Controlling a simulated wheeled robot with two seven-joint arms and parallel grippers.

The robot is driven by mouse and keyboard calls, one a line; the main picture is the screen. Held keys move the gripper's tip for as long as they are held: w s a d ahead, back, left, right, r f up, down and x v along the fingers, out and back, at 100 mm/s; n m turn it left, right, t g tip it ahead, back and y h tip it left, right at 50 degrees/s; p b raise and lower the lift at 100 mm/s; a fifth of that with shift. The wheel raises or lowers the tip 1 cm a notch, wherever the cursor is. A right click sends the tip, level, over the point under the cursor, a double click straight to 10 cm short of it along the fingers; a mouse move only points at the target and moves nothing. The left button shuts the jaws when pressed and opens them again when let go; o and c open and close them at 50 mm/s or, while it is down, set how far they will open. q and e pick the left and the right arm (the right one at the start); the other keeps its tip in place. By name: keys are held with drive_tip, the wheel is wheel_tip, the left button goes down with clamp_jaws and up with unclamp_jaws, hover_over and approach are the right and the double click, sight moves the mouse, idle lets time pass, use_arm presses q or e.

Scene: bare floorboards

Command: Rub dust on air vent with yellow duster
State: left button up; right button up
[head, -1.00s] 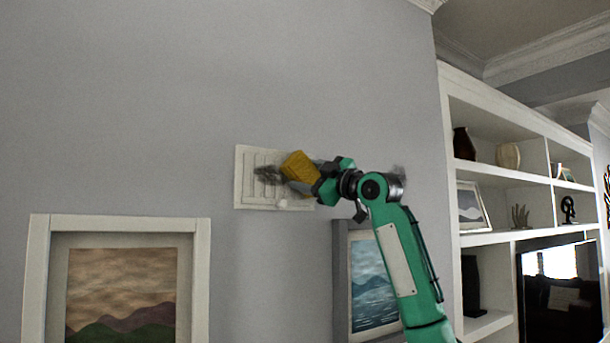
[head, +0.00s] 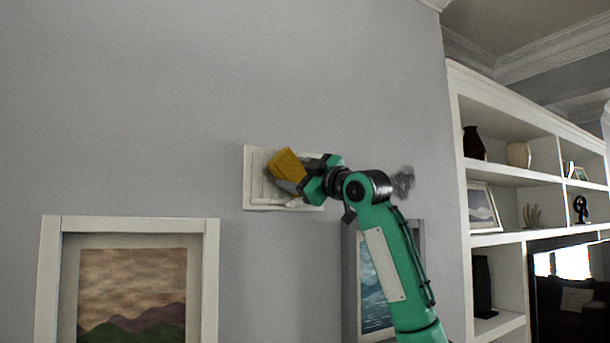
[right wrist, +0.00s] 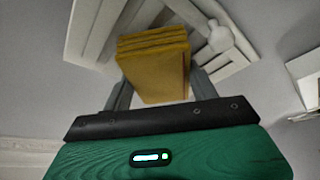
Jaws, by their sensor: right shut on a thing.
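A white louvred air vent (head: 252,190) is on the grey wall, left of my right arm in the head view. It also shows behind the duster in the right wrist view (right wrist: 90,30). My right gripper (head: 303,182) is shut on the yellow duster (head: 285,164), which is in front of the vent's upper middle. In the right wrist view the duster (right wrist: 155,65) sits between the grey fingers. I cannot tell whether it touches the slats. No dark dust shows on the vent's visible parts; the duster hides some of it. My left gripper is out of view.
Framed pictures (head: 135,295) and (head: 372,285) hang below the vent. White shelves (head: 510,170) stand at the right. The wall above the vent is clear.

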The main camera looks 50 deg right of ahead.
sight(260, 169)
drive_tip(key=shift+w+a, duration=0.35)
drive_tip(key=shift+a, duration=0.7)
drive_tip(key=shift+w+a, duration=0.35)
drive_tip(key=shift+a, duration=0.75)
drive_tip(key=shift+w+a, duration=0.35)
drive_tip(key=shift+a, duration=0.7)
drive_tip(key=shift+d, duration=0.1)
drive_tip(key=shift+s, duration=0.25)
drive_tip(key=shift+s+a+f, duration=0.1)
drive_tip(key=shift+s+a, duration=0.15)
drive_tip(key=shift+s, duration=0.45)
drive_tip(key=shift+s+a+b, duration=0.15)
drive_tip(key=shift+s+a, duration=0.05)
drive_tip(key=shift+s, duration=0.45)
drive_tip(key=shift+s+a+b, duration=0.1)
drive_tip(key=shift+s+a, duration=0.15)
drive_tip(key=shift+s, duration=0.45)
drive_tip(key=shift+s+a+b, duration=0.15)
drive_tip(key=shift+s+a, duration=0.05)
drive_tip(key=shift+s, duration=0.45)
drive_tip(key=shift+s+a, duration=0.25)
drive_tip(key=shift+s, duration=0.5)
drive_tip(key=shift+s+a, duration=0.2)
drive_tip(key=shift+s, duration=0.5)
drive_tip(key=shift+w, duration=0.1)
